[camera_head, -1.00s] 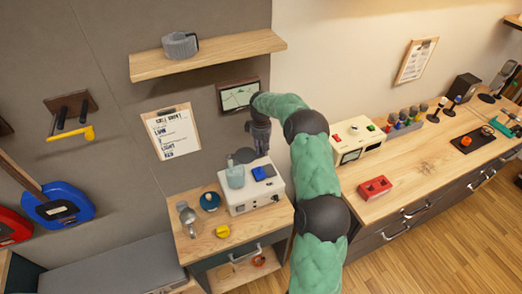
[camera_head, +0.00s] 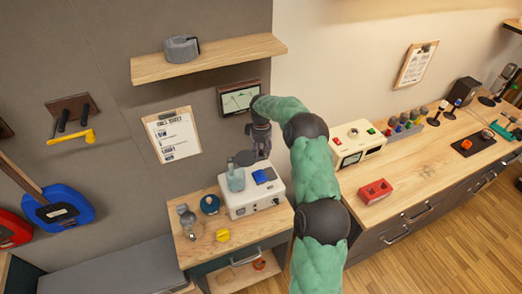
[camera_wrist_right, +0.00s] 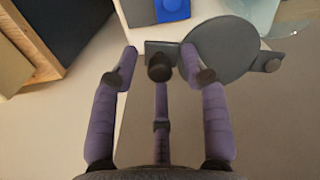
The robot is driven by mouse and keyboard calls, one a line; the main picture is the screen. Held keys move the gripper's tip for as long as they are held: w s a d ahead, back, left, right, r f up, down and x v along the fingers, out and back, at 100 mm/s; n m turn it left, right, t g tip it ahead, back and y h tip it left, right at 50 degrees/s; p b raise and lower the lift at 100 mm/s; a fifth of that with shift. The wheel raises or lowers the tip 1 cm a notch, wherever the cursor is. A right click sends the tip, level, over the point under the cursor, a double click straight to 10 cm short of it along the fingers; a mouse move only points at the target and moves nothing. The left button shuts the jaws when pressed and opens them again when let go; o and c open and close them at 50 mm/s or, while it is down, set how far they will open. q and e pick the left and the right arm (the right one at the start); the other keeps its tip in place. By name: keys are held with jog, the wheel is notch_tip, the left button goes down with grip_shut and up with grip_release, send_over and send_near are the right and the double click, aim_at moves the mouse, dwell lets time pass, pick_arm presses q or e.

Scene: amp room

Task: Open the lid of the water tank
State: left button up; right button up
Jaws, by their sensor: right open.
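The water tank (camera_head: 236,182) is a translucent cup on a white appliance (camera_head: 265,191) on the small wooden cabinet. Its grey round lid (camera_head: 244,158) shows behind and above the tank. In the right wrist view, the lid (camera_wrist_right: 222,48) has a tab with a dark round knob (camera_wrist_right: 160,66); part of the clear tank (camera_wrist_right: 258,12) shows beyond it. My right gripper (camera_head: 261,152) is just behind the appliance; its fingers (camera_wrist_right: 159,58) are open, on either side of the tab and knob. I cannot tell whether they touch. My left gripper is not in view.
A blue pad (camera_head: 264,175) lies on the appliance. A metal jug (camera_head: 189,225), a blue round item (camera_head: 210,204) and a yellow item (camera_head: 222,235) stand on the cabinet's left. A shelf (camera_head: 207,60) and a wall screen (camera_head: 238,98) are above.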

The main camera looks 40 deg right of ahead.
notch_tip(320, 180, up, 12)
dwell(0.5)
jog(key=shift+f, duration=0.1)
dwell(0.5)
